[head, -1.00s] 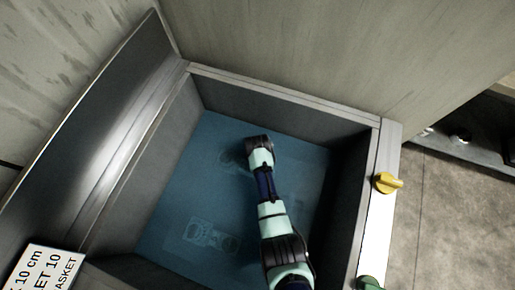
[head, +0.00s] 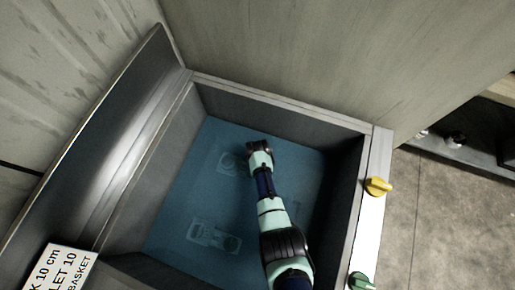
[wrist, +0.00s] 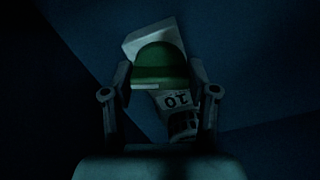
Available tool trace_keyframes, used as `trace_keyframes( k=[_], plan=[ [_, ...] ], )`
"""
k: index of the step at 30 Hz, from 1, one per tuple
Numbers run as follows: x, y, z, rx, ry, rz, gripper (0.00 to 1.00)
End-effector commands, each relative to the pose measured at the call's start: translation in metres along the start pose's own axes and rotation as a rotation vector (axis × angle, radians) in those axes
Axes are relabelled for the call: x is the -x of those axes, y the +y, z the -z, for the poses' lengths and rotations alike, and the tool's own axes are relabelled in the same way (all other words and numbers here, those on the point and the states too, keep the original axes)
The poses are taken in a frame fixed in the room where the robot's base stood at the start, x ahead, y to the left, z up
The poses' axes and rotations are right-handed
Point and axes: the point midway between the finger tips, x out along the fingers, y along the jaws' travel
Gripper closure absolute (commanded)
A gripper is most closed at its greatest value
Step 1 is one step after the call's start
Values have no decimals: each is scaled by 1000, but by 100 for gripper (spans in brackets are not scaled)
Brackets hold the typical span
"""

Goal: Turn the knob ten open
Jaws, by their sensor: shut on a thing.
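In the dark wrist view, a green rounded knob (wrist: 160,62) sits between the two fingers of my gripper (wrist: 160,78). My gripper is shut on it. A pale block (wrist: 152,35) shows behind the knob. A light label (wrist: 176,100) below it reads "10" upside down. In the head view my arm reaches down into the blue-floored tank (head: 278,97), and the dark end of my gripper (head: 257,147) shows over the floor. The head view does not show the held knob.
A yellow knob (head: 378,187) and a green knob (head: 361,282) are on the tank's right rim. A white sign (head: 60,270) with "10 cm" and "BASKET" stands at the lower left. The raised lid (head: 95,130) is on the left. Walls enclose my arm.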

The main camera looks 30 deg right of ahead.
Motion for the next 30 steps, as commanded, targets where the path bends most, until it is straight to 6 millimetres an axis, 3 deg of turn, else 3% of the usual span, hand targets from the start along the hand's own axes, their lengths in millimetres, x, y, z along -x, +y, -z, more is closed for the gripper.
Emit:
trace_keyframes(
  k=[13,30],
  plan=[
    [0,0,0,279,0,0,77],
    [0,0,0,345,0,0,77]
  ],
)
